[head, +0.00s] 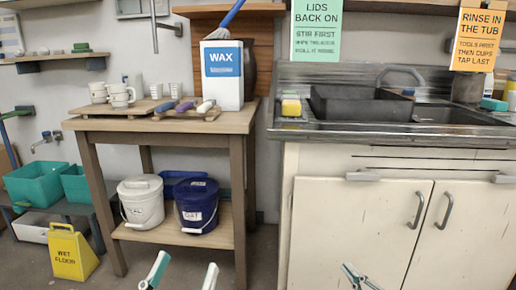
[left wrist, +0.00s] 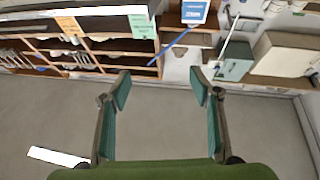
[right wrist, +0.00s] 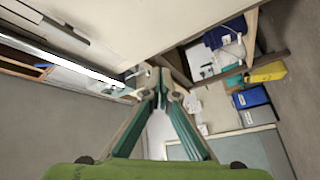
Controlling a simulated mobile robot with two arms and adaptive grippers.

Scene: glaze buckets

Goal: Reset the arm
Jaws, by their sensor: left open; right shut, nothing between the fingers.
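My left gripper (head: 183,274) shows at the bottom edge of the head view, in front of the wooden table. Its two fingertips stand wide apart with nothing between them, and the left wrist view (left wrist: 160,92) shows the same open jaws. My right gripper (head: 358,278) shows at the bottom edge of the head view, in front of the sink cabinet. In the right wrist view (right wrist: 158,85) its fingers meet at the tips and hold nothing. Both arms are mostly out of the head view.
A wooden table (head: 160,122) bears mugs and a wax box (head: 222,75). Its lower shelf holds a white bucket (head: 141,203) and a dark blue bucket (head: 197,206). A sink cabinet (head: 390,225) stands at the right. A yellow wet floor sign (head: 72,254) stands at the left.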

